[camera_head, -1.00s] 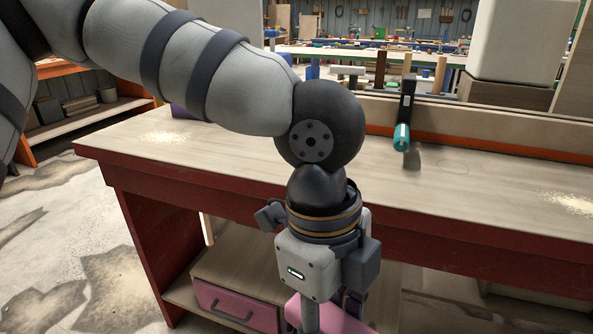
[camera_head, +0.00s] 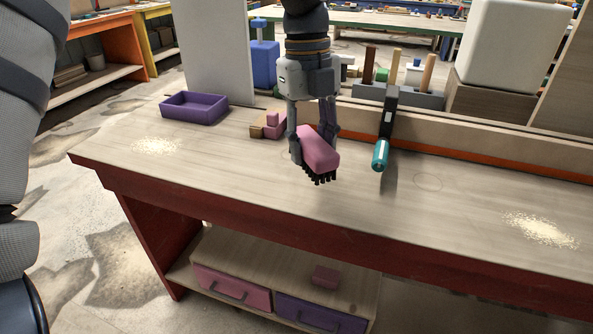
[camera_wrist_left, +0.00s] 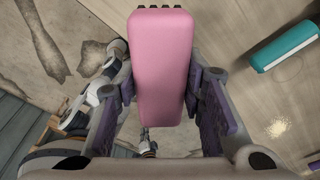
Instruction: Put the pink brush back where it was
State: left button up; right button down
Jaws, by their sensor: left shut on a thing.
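The pink brush (camera_head: 321,151) is held in my left gripper (camera_head: 314,145) over the middle of the bench (camera_head: 235,165), its dark bristles facing down. Its pink back also shows in the left wrist view (camera_wrist_left: 160,68), between the purple-padded fingers. I cannot tell whether the bristles touch the bench top. A faint drawn circle (camera_head: 428,182) lies on the bench to the right of the brush. Part of another outline shows just left of the gripper, mostly hidden. My right gripper is not in view.
A purple tray (camera_head: 194,108) and small pink and wooden blocks (camera_head: 268,125) stand to the left. Sawdust lies at left (camera_head: 156,146) and right (camera_head: 540,230). Drawers (camera_head: 232,288) sit below. The front bench top is clear.

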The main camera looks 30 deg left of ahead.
pick_arm(q)
jog(key=a+f, duration=0.1)
jog(key=f, duration=0.1)
jog(key=a+f, duration=0.1)
jog(key=f, duration=0.1)
jog(key=w+a+f, duration=0.1)
jog(key=f, duration=0.2)
jog(key=shift+a, duration=0.35)
jog(key=shift+f, duration=0.4)
jog(key=shift+d, duration=0.1)
jog(key=o, duration=1.1)
jog(key=shift+f, duration=0.1)
jog(key=r, duration=0.4)
jog(key=a+r, duration=0.1)
jog(key=r, duration=0.7)
jog(key=shift+w+a, duration=0.15)
jog(key=shift+w, duration=0.25)
